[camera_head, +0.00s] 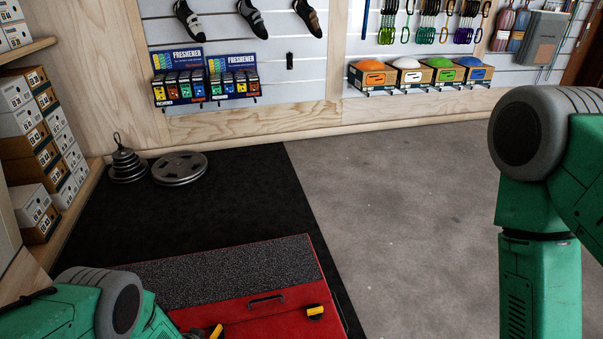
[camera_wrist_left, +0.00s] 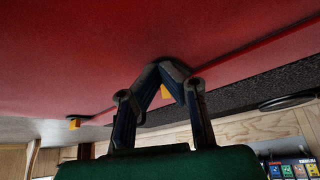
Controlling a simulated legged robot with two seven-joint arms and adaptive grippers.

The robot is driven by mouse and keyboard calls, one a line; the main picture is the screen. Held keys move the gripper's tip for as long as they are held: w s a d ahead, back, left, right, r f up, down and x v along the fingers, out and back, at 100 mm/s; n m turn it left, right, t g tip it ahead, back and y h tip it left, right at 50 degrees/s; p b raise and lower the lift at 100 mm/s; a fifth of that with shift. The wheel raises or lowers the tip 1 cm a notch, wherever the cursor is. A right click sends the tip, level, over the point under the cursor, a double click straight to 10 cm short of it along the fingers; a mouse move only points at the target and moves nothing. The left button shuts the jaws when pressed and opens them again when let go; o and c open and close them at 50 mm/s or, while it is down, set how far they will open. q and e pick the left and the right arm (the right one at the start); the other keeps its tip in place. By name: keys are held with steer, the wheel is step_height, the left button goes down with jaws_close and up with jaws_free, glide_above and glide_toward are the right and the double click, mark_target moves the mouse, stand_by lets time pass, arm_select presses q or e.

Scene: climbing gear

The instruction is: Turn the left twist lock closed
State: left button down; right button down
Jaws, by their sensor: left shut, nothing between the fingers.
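The left twist lock (camera_head: 216,331) is a small yellow piece on the front of the red case (camera_head: 250,318), at the bottom of the head view. The left wrist view shows its yellow (camera_wrist_left: 166,93) between my left gripper's fingers, which partly hide it. My left gripper (camera_wrist_left: 160,68) is shut, its fingertips together close to the red surface; I cannot tell whether they touch the lock. The lock's exact angle is unclear. The right twist lock (camera_head: 315,312) is yellow and black; it also shows in the left wrist view (camera_wrist_left: 74,123). My right gripper is out of view.
A dark handle (camera_head: 266,301) sits between the two locks. The case has a speckled dark panel (camera_head: 220,272) on top and stands on a black mat (camera_head: 230,190). Weight plates (camera_head: 180,168) lie beyond. Shelves of boxes (camera_head: 35,150) line the left; grey floor (camera_head: 400,200) is clear at right.

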arm_select(q)
steer(key=shift+w+a, duration=0.3)
steer(key=shift+a, duration=0.6)
stand_by(0.4)
steer(key=shift+s+a, duration=0.2)
steer(key=shift+s, duration=0.1)
step_height(320, 180, up, 6)
steer(key=p, duration=0.5)
steer(key=shift+d, duration=0.15)
